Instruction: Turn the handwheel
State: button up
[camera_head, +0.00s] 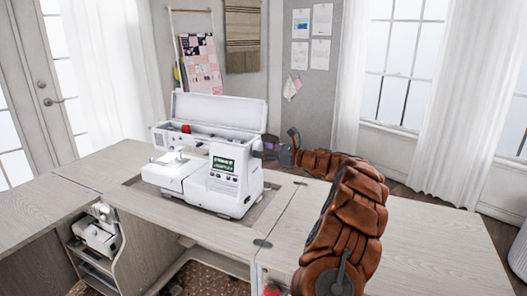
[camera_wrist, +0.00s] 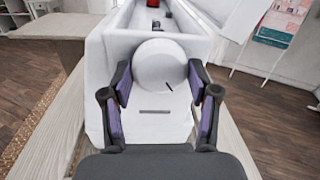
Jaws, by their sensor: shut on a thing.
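The handwheel (camera_wrist: 158,66) is a round white knob with a short dark mark near its lower right edge, on the end of the white sewing machine (camera_head: 215,165). In the wrist view the two purple-padded fingers of my gripper (camera_wrist: 159,88) stand on either side of the handwheel, shut on it. In the head view my gripper (camera_head: 268,149) is at the right end of the machine, and the handwheel is hidden there. The machine's top lid (camera_head: 220,110) stands open, with a red spool (camera_head: 186,129) inside.
The machine sits in the wooden cabinet table (camera_head: 420,236), which is clear to its right. A second small machine (camera_head: 97,232) sits in an open compartment at the lower left. The open lid rises close beside my gripper. A quilt rack (camera_head: 200,62) stands behind.

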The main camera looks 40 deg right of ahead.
jog(key=shift+c, duration=1)
jog(key=shift+f, duration=0.1)
jog(key=shift+w+f+n+g+y+b, duration=0.15)
jog(key=shift+n+y+b, duration=0.35)
jog(key=shift+n+b, duration=5.15)
jog(key=shift+s+n+g+y+b, duration=0.25)
jog(key=shift+n+b, duration=1.55)
jog(key=shift+n, duration=7.65)
jog(key=shift+w+y, duration=0.2)
jog(key=shift+y, duration=0.05)
